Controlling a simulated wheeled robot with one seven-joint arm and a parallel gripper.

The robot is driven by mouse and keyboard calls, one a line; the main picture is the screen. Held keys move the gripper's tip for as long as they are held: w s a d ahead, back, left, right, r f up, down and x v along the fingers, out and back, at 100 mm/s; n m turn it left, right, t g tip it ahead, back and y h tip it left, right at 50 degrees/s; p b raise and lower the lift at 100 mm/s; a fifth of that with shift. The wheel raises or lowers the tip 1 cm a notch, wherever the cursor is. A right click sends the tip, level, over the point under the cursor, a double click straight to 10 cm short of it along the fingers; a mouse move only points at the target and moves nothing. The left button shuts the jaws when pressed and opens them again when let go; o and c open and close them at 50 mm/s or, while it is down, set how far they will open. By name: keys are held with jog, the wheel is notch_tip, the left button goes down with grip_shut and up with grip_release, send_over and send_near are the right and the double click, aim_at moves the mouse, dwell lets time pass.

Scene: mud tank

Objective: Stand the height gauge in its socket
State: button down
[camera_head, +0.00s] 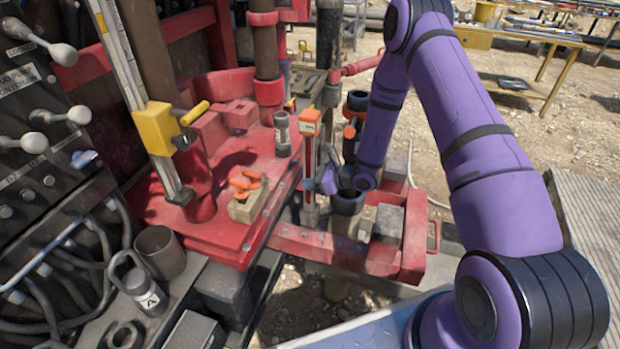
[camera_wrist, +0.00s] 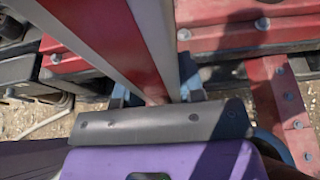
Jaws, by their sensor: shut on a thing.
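The height gauge (camera_head: 309,150) is a slim upright post with an orange head, a red face and pale edges. In the wrist view it shows as a long red-and-silver bar (camera_wrist: 112,42) running up out of the picture. My gripper (camera_head: 325,180) is shut on its lower part, from the right. The gauge's foot is close to the front edge of the red deck, by a small red fitting (camera_head: 310,216). I cannot tell whether this fitting is the socket, or whether the foot is in it. In the wrist view, the gripper fingers (camera_wrist: 158,92) are partly hidden behind the palm.
A dark-ringed pipe (camera_head: 347,203) stands close right of the gauge. The red deck (camera_head: 190,232) holds a wooden block with orange pieces (camera_head: 247,203) and a small grey cylinder (camera_head: 282,132). A yellow-clamped pole (camera_head: 158,128) rises at left. A red frame beam (camera_head: 325,248) runs in front.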

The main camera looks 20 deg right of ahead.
jog(key=shift+f, duration=0.6)
dwell(0.8)
jog(key=c, duration=0.6)
grip_release()
jog(key=shift+c, duration=0.2)
jog(key=v, duration=1)
jog(key=shift+s+d, duration=0.2)
jog(key=shift+d, duration=0.1)
jog(key=shift+r, duration=0.1)
jog(key=shift+s, duration=0.1)
